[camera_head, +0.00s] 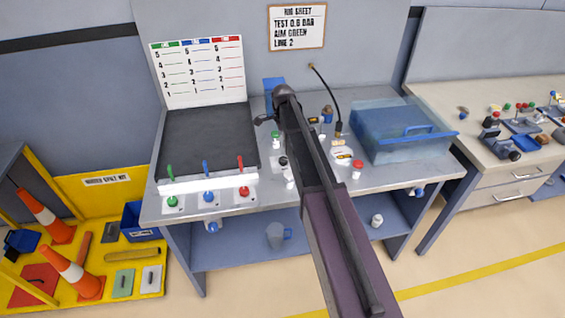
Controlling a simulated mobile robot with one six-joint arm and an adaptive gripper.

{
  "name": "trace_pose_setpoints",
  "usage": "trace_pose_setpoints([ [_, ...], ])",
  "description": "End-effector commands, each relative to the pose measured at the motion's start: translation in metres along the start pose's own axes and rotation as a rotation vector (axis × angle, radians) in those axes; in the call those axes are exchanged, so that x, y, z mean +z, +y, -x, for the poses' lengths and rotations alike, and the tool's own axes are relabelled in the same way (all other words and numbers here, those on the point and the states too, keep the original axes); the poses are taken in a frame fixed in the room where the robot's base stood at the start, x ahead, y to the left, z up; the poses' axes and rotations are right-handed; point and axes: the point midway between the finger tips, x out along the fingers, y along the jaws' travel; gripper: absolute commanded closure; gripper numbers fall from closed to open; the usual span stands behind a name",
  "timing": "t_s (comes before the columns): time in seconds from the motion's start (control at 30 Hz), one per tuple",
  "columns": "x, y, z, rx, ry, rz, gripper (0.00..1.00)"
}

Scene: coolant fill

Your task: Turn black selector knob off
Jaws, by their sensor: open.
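A small black knob (283,161) shows just left of my dark arm, on the metal bench top, and looks like the selector knob. It is partly crowded by my arm, and its setting is too small to read. My arm rises from the bottom of the view across the bench, its rounded far end above the bench's back part.
A green knob (276,136) and a white-bodied piece (289,181) flank the black knob. A red-topped piece (357,168) stands right of my arm. Green, blue and red levers (206,168) line the left front. A blue translucent bin (400,135) fills the bench's right.

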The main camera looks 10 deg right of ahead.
Motion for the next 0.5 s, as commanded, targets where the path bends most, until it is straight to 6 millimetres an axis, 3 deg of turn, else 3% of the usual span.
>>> trace_pose_setpoints([
  [0.5, -0.001, 0.000, -0.044, 0.000, 0.000, -0.001, 0.13],
])
